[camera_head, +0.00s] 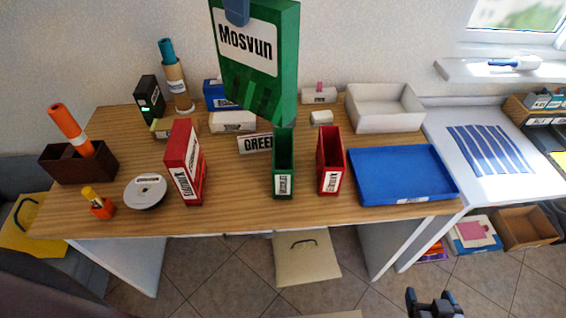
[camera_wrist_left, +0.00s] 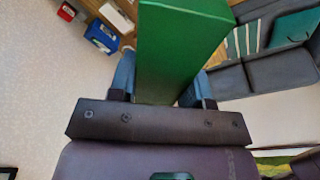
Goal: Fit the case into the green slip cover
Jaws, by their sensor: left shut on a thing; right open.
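A green case (camera_head: 284,60) with a white "Mosvun" label hangs upright above the table, large in the head view. My left gripper (camera_head: 237,12) is shut on its upper end. In the left wrist view, the two blue fingers of the left gripper (camera_wrist_left: 160,88) clasp the green case (camera_wrist_left: 182,45) from both sides. The green slip cover (camera_head: 283,165) stands upright on the table below the case, with its open side up and a white label on its front. The case is apart from it. My right gripper (camera_head: 435,303) is open and empty at the bottom edge, off the table.
A red slip cover (camera_head: 330,160) stands right of the green one. A "GREEN" sign (camera_head: 255,143) stands behind left. A red case (camera_head: 185,163) and a disc spindle (camera_head: 145,192) are left. A blue tray (camera_head: 403,175) and a white bin (camera_head: 385,107) are right.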

